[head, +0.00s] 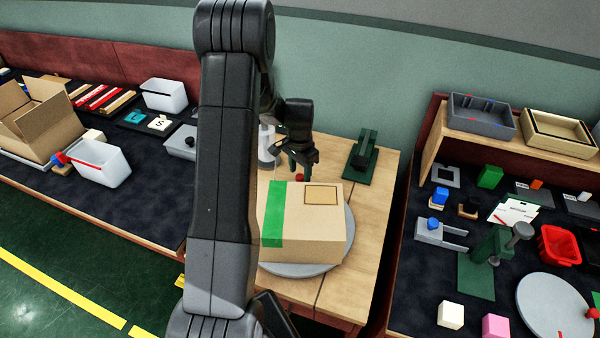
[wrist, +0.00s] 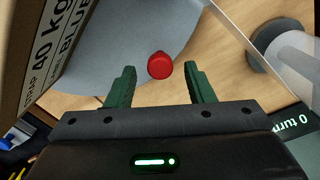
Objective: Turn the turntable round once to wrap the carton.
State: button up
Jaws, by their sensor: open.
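The carton (head: 318,233) is a closed tan box with a green band over its left part and a framed label on top. It sits on the round grey turntable (head: 300,268), which rests on a wooden table. A red knob (wrist: 160,65) stands at the turntable's edge; in the head view it is a small red spot behind the carton (head: 300,178). My gripper (wrist: 160,88) is open. Its green fingers are to either side of the knob in the picture, with the knob just beyond the fingertips. The carton's printed side (wrist: 50,45) shows close at the left in the wrist view.
A white cylinder on a grey base (wrist: 290,50) stands right of my gripper in the wrist view. A dark green stand (head: 362,160) is at the table's back right. A dark panel reading "0 turn" (wrist: 297,122) shows at the wrist view's right edge. My arm hides the table's left part.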

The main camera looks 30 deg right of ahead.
jog(key=shift+f, duration=0.9)
grip_shut()
jog(key=shift+w+a, duration=0.15)
jog(key=shift+a, duration=0.05)
